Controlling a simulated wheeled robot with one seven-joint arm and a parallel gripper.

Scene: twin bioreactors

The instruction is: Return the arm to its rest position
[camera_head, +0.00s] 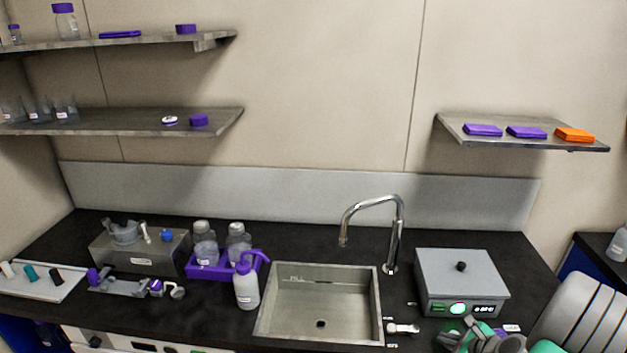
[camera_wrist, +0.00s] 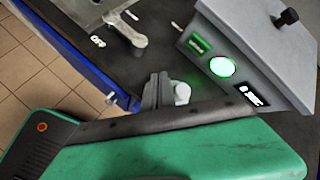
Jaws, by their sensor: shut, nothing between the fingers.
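My gripper (camera_head: 476,332) is at the bottom right of the head view, in front of the grey lidded device (camera_head: 462,275), with part of my arm to its right. In the wrist view its grey fingers (camera_wrist: 160,88) show beyond my green and black arm housing. They are shut with nothing between them. The device's front panel, with a round green-lit button (camera_wrist: 222,66), is just beyond and to the right of the fingers. Whether the fingers touch it cannot be told.
A sink (camera_head: 320,300) with a tall faucet (camera_head: 400,235) lies left of the device, and a small lever (camera_head: 402,328) sits between them. A purple caddy (camera_head: 212,268) with bottles and a wash bottle (camera_head: 246,285) stand further left. A right shelf (camera_head: 530,142) holds flat boxes.

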